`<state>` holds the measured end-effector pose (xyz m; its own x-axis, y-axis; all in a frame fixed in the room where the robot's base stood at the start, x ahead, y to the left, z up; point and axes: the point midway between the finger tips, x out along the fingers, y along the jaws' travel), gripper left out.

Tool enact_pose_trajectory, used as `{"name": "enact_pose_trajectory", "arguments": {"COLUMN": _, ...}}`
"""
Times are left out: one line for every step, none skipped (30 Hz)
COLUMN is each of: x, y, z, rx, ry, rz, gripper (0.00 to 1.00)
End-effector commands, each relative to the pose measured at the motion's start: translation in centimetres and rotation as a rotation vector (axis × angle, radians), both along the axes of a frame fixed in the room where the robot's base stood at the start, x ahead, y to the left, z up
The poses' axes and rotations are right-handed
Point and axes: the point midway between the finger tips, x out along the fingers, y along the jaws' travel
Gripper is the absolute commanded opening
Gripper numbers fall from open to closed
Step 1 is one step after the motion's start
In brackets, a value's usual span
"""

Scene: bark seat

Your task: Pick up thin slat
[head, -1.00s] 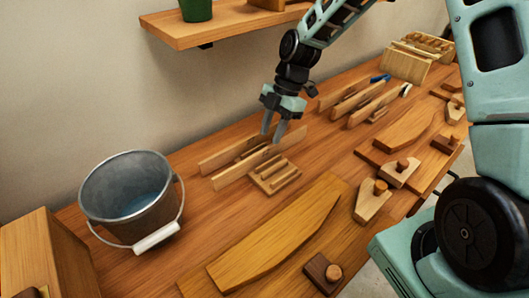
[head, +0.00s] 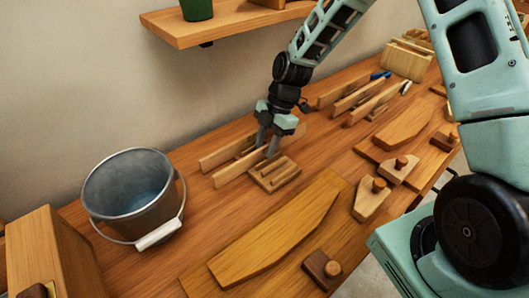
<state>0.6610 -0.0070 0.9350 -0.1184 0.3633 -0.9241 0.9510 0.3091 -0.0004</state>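Thin wooden slats stand on edge on the bench below my gripper. A rear slat (head: 222,156) and a front slat (head: 236,169) run side by side, with a narrow darker strip between them. I cannot tell for sure which one is the thin slat. My gripper (head: 266,146) points down at their right end, its two grey fingers apart. The fingertips are low among the slats, and the fingers partly hide them. Whether they touch a slat is not clear.
A grooved wooden block (head: 273,174) lies just in front. A metal bucket (head: 132,195) stands at left. More upright slats (head: 352,97) stand to the right. A large curved board (head: 272,235) lies in front. A shelf (head: 225,25) hangs above.

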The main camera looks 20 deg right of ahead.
Motion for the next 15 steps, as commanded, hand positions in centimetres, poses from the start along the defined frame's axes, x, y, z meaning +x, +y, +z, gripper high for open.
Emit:
{"name": "enact_pose_trajectory", "arguments": {"x": 0.00, "y": 0.00, "z": -0.13, "rx": 0.000, "ry": 0.000, "rz": -0.001, "gripper": 0.35}}
{"name": "enact_pose_trajectory", "arguments": {"x": 0.01, "y": 0.00, "z": -0.18, "rx": 0.001, "ry": 0.001, "rz": -0.001, "gripper": 0.35}}
{"name": "enact_pose_trajectory", "arguments": {"x": 0.01, "y": 0.00, "z": -0.24, "rx": 0.001, "ry": 0.001, "rz": -0.001, "gripper": 0.35}}
{"name": "enact_pose_trajectory", "arguments": {"x": 0.01, "y": 0.01, "z": -0.28, "rx": 0.001, "ry": 0.001, "rz": -0.001, "gripper": 0.35}}
{"name": "enact_pose_trajectory", "arguments": {"x": 0.01, "y": 0.01, "z": -0.31, "rx": 0.001, "ry": 0.001, "rz": -0.001, "gripper": 0.35}}
{"name": "enact_pose_trajectory", "arguments": {"x": 0.01, "y": 0.01, "z": -0.34, "rx": 0.001, "ry": 0.001, "rz": -0.001, "gripper": 0.35}}
{"name": "enact_pose_trajectory", "arguments": {"x": 0.00, "y": 0.02, "z": -0.35, "rx": 0.001, "ry": 0.001, "rz": -0.001, "gripper": 0.35}}
{"name": "enact_pose_trajectory", "arguments": {"x": 0.01, "y": 0.02, "z": -0.35, "rx": 0.001, "ry": 0.000, "rz": 0.000, "gripper": 0.35}}
{"name": "enact_pose_trajectory", "arguments": {"x": 0.01, "y": 0.02, "z": -0.35, "rx": 0.001, "ry": 0.000, "rz": 0.000, "gripper": 0.35}}
{"name": "enact_pose_trajectory", "arguments": {"x": 0.02, "y": 0.02, "z": -0.34, "rx": 0.000, "ry": 0.000, "rz": 0.000, "gripper": 0.35}}
{"name": "enact_pose_trajectory", "arguments": {"x": 0.02, "y": 0.02, "z": -0.34, "rx": 0.000, "ry": 0.000, "rz": 0.000, "gripper": 0.35}}
{"name": "enact_pose_trajectory", "arguments": {"x": 0.02, "y": 0.01, "z": -0.33, "rx": 0.000, "ry": 0.000, "rz": 0.000, "gripper": 0.35}}
{"name": "enact_pose_trajectory", "arguments": {"x": 0.02, "y": 0.01, "z": -0.33, "rx": 0.000, "ry": 0.000, "rz": 0.000, "gripper": 0.35}}
{"name": "enact_pose_trajectory", "arguments": {"x": 0.02, "y": 0.01, "z": -0.33, "rx": 0.000, "ry": 0.000, "rz": 0.000, "gripper": 0.35}}
{"name": "enact_pose_trajectory", "arguments": {"x": 0.02, "y": 0.01, "z": -0.33, "rx": 0.000, "ry": 0.000, "rz": 0.000, "gripper": 0.29}}
